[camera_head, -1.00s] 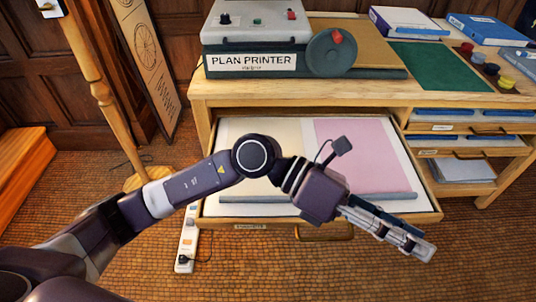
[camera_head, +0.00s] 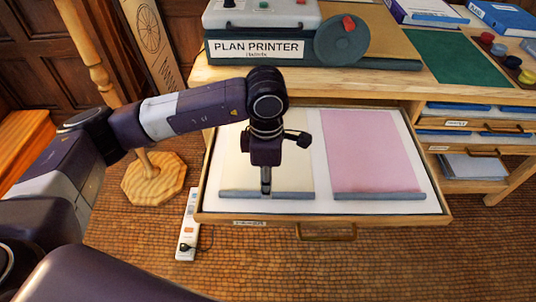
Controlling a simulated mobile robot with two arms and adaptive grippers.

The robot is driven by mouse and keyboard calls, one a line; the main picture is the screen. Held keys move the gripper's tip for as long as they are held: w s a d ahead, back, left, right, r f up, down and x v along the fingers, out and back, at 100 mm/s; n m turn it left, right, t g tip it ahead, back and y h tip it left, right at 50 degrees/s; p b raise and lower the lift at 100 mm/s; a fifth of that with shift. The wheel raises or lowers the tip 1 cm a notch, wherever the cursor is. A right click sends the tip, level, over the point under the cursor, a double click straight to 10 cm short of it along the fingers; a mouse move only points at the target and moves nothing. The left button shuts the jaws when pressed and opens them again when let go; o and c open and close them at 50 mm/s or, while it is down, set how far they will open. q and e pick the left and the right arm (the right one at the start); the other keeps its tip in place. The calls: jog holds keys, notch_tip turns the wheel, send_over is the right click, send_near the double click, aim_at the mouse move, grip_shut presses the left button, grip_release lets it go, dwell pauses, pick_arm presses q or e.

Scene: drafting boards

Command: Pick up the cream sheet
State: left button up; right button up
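The cream sheet (camera_head: 297,160) lies flat in the open drawer (camera_head: 440,207), on the left beside a pink sheet (camera_head: 362,150). A grey strip (camera_head: 240,195) runs along the cream sheet's front edge. My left arm comes in from the left and covers part of the sheet. My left gripper (camera_head: 266,190) points down over the sheet's front edge near the grey strip. Its fingers look close together, seen edge-on, so I cannot tell whether they are open or touch the sheet. My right gripper is not in view.
The plan printer (camera_head: 257,49) stands on the cabinet top above the drawer. A green mat (camera_head: 437,64), blue binders (camera_head: 500,20) and several small pots are at the right. A wooden stand (camera_head: 155,180) and a power strip (camera_head: 188,225) are on the floor at left.

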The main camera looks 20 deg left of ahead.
pick_arm(q)
notch_tip(320, 180, down, 4)
jog(key=shift+f, duration=0.1)
jog(key=shift+c, duration=0.3)
grip_shut()
